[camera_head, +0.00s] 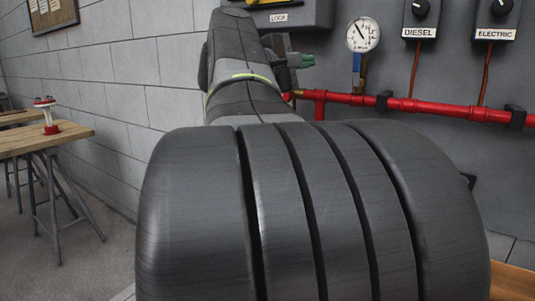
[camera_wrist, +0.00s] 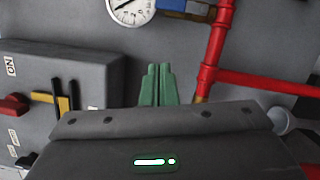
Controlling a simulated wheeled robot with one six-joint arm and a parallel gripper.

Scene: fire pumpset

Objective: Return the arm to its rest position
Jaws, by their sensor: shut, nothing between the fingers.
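My gripper (camera_wrist: 157,86) shows in the wrist view as two green fingers side by side, shut with nothing between them. In the head view its green fingertips (camera_head: 306,60) stick out to the right from the end of my raised arm. They are in front of the grey wall panel, left of the pressure gauge (camera_head: 362,35). My dark arm fills the middle of the head view and hides much of the panel. In the wrist view the gauge (camera_wrist: 130,8) is cut off at the top edge, above the fingers.
A red pipe (camera_head: 400,103) runs along the panel, and it also shows right of the fingers in the wrist view (camera_wrist: 260,80). A grey switch box (camera_wrist: 70,70) is at left there. DIESEL (camera_head: 420,20) and ELECTRIC (camera_head: 497,20) switches hang at right. A wooden table (camera_head: 40,138) stands far left.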

